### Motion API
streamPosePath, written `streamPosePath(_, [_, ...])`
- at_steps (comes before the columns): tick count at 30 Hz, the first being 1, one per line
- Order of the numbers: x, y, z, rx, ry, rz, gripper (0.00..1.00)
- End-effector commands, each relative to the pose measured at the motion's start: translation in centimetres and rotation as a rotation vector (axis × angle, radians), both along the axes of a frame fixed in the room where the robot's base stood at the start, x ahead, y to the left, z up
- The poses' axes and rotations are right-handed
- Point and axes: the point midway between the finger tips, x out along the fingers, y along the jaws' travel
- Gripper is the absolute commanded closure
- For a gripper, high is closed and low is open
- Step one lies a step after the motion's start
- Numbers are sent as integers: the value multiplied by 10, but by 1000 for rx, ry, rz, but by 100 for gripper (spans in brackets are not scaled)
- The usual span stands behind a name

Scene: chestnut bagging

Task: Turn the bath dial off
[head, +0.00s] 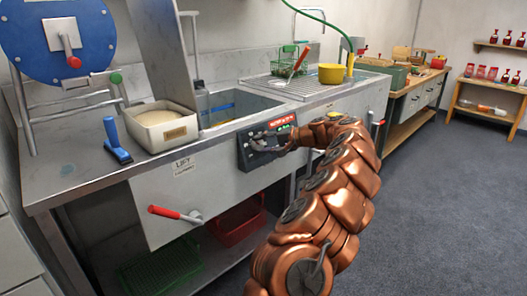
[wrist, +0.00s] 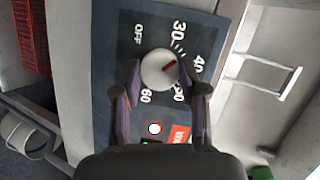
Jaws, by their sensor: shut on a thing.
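The bath dial (wrist: 156,72) is a round pale knob with a red pointer mark on a dark control panel (wrist: 110,55). In the wrist view the mark points between the 30 and 40 labels, away from OFF. My gripper (wrist: 160,80) has one finger on each side of the dial and is shut on it.
A red-handled lever (head: 176,213) sticks out of the bench front, left of the panel. A sink (head: 232,106) lies above the panel. Red (head: 238,222) and green (head: 165,268) crates sit on the lower shelf. The floor (head: 445,200) at right is clear.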

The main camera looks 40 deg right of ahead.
Motion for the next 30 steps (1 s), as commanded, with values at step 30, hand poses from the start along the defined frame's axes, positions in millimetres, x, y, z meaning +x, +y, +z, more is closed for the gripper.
streamPosePath(30, [1,6,-3,-919,22,300,92])
